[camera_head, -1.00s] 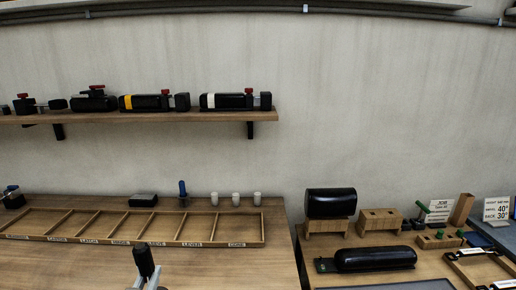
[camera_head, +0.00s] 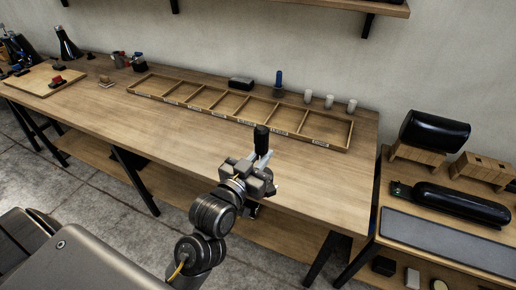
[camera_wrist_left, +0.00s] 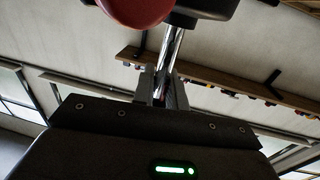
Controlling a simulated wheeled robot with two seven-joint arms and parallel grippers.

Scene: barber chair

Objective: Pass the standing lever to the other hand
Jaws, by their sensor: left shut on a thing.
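My left gripper (camera_head: 261,164) is shut on the lever (camera_head: 261,139) and holds it up in front of the wooden bench. In the head view the lever's black end points up above the fingers; its lower part is hidden by the gripper. In the left wrist view the fingers (camera_wrist_left: 160,92) close around the lever's chrome shaft (camera_wrist_left: 172,52). A red rounded part (camera_wrist_left: 138,8) and a dark part show at the top edge there, both cut off. My right gripper is not in view.
A divided wooden tray (camera_head: 335,148) with labelled compartments lies at the back of the bench (camera_head: 150,135). A blue-handled item (camera_head: 279,82) and white cups (camera_head: 329,101) stand behind it. A side table at the right holds black cushions (camera_head: 435,131). The bench left of the gripper is largely clear.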

